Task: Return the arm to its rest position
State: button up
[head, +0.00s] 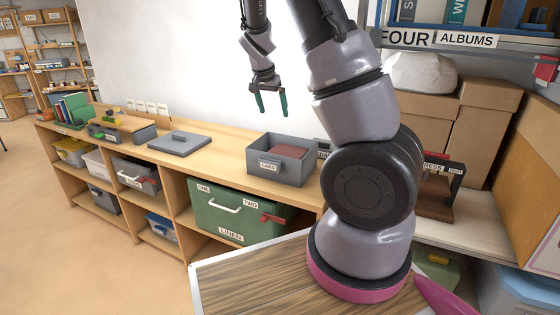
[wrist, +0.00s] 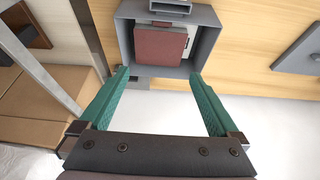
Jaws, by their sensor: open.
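My gripper (head: 271,104) hangs in the air above the long wooden shelf unit, fingers pointing down. Its two green fingers are apart with nothing between them. In the wrist view my gripper (wrist: 160,88) is also open and empty. Beyond the fingertips is the grey open box (wrist: 203,64) with a reddish-brown item (wrist: 159,46) in it. In the head view this grey box (head: 293,174), labelled CARDS or similar, stands on the unit's top, below and to the right of my gripper, apart from it. My arm rises on the right and bends over toward the unit.
A flat grey lid (head: 179,143) lies on the wooden unit top (head: 228,150). A green LINEN bin (head: 232,212) sits in the unit. Cardboard boxes (head: 478,130), a white bag (head: 421,72) and an ALBUMS shelf (head: 500,42) are close to my arm on the right. Floor at left is clear.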

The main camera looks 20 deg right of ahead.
jog(key=s+a+r+n+t+y, duration=0.1)
jog(key=s+a+r+n, duration=0.1)
jog(key=s+r, duration=0.4)
jog(key=s+a+r+n+t+y, duration=0.1)
jog(key=s+a+r, duration=0.3)
jog(key=s, duration=0.9)
jog(key=s+a+r+n+t+y, duration=0.2)
jog(key=s+a+r+y, duration=0.1)
jog(key=s+r, duration=0.7)
jog(key=shift+n, duration=0.3)
